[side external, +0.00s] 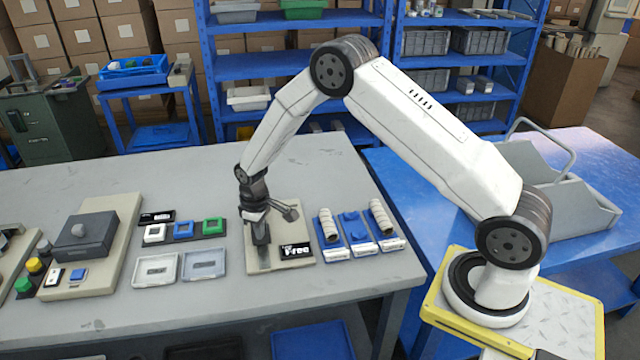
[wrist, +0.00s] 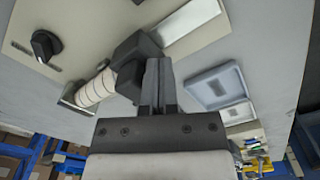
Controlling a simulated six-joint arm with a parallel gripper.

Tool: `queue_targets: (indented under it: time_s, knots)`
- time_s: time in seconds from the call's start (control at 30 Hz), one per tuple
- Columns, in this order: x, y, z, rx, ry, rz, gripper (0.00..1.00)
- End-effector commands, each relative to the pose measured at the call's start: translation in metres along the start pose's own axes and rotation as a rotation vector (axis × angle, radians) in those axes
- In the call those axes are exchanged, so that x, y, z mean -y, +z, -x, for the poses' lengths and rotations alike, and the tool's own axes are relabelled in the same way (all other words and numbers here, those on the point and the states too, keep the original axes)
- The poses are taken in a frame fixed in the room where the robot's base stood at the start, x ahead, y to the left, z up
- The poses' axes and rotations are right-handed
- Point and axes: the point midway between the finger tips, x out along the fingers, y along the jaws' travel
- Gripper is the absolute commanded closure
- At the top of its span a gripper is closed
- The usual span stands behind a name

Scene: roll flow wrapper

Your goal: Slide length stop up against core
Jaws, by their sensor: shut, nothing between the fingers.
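In the wrist view my gripper (wrist: 158,62) has its two dark fingers together, with nothing between them. A dark block (wrist: 138,50), which looks like the length stop, sits just left of the fingertips; I cannot tell whether they touch. A ribbed white roll (wrist: 97,88), which looks like the core, lies left of the block. Its near end is partly hidden by the block, so I cannot tell whether a gap remains. In the side view my gripper (side external: 262,240) is low over the beige base plate (side external: 300,262); the core and stop are not clearly visible there.
A black knob (wrist: 45,44) stands on the plate, and a bright metal strip (wrist: 190,26) lies beyond the block. Two shallow trays (side external: 155,270) lie left of the plate. Stands with white rolls (side external: 381,216) are to its right. The table's back area is clear.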

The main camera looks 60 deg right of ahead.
Motion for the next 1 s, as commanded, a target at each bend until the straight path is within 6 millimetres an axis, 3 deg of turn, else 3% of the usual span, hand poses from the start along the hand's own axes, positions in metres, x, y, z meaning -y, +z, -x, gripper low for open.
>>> queue_targets:
  time_s: [1.0]
  knots:
    - [0.000, 0.001, 0.029, 0.002, -0.001, 0.000, 1.00]
